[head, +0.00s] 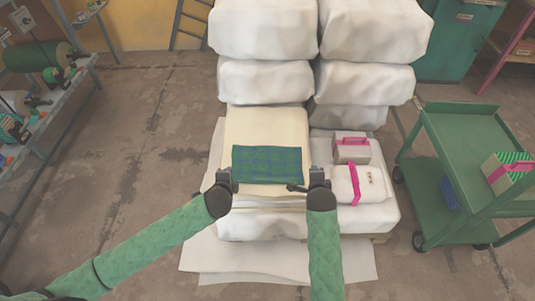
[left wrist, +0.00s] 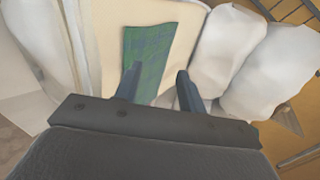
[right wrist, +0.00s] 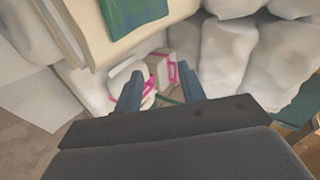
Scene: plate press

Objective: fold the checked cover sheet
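The checked cover sheet (head: 267,165), dark green and blue, lies flat on a cream padded stack (head: 265,125). It looks like a rectangle that is wider than deep; whether it has a fold in it I cannot tell. It also shows in the left wrist view (left wrist: 148,55) and at the top of the right wrist view (right wrist: 135,14). My left gripper (head: 226,176) is at the sheet's near left corner, open, with nothing seen between its fingers. My right gripper (head: 310,180) is beside the near right corner, open and empty, its fingers apart in the right wrist view (right wrist: 161,75).
Large white wrapped bales (head: 265,80) stand behind the stack. A grey box with a pink handle (head: 351,147) and a white pack with a pink strap (head: 362,184) sit to the right. A green cart (head: 470,150) stands further right. A shelf (head: 50,90) is at far left.

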